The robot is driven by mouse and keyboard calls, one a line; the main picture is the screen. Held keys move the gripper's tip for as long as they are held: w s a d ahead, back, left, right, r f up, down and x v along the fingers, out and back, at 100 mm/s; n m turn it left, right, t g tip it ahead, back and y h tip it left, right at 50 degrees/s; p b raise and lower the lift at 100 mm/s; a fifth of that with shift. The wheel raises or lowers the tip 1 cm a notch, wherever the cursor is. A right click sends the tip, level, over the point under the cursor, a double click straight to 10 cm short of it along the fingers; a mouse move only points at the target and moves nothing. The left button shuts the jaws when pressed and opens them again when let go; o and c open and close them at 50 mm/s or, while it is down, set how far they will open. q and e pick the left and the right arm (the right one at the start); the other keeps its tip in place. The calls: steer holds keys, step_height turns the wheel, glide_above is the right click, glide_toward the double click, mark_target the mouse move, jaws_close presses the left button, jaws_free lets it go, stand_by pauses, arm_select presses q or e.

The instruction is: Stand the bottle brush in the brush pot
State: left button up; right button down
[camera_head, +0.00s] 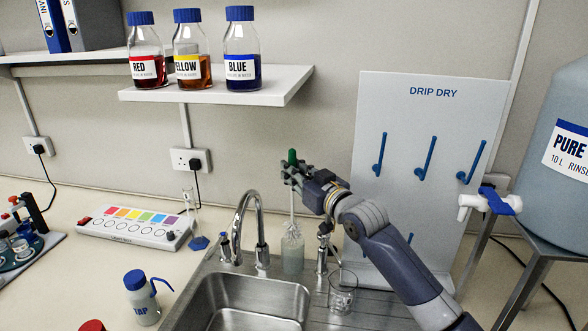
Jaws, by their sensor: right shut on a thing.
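The bottle brush has a green handle end (292,157), a thin pale shaft and a white bristle head (292,229). My right gripper (294,174) is shut on the brush just below the top of its handle and holds it upright behind the sink. The brush pot (293,262), a pale translucent cylinder, stands behind the sink, beside the tap. The bristles are in line with the pot's mouth, and their lower part seems to be inside it. I cannot tell whether the brush touches the bottom. My left gripper is not in view.
The curved tap (238,225) stands left of the pot, and a small fitting (322,250) stands right. A glass beaker (342,292) is on the drainer by the sink (255,300). The drip-dry board (400,110) is behind my right arm. A shelf (215,95) holds bottles.

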mark_target(294, 155)
step_height(294, 155, down, 2)
steer(key=shift+f+b, duration=0.2)
steer(key=shift+b, duration=0.35)
steer(key=shift+f+b, duration=0.85)
steer(key=shift+f, duration=0.75)
steer(key=c, duration=1.5)
jaws_free()
steer(key=shift+o, duration=0.2)
step_height(294, 155, up, 10)
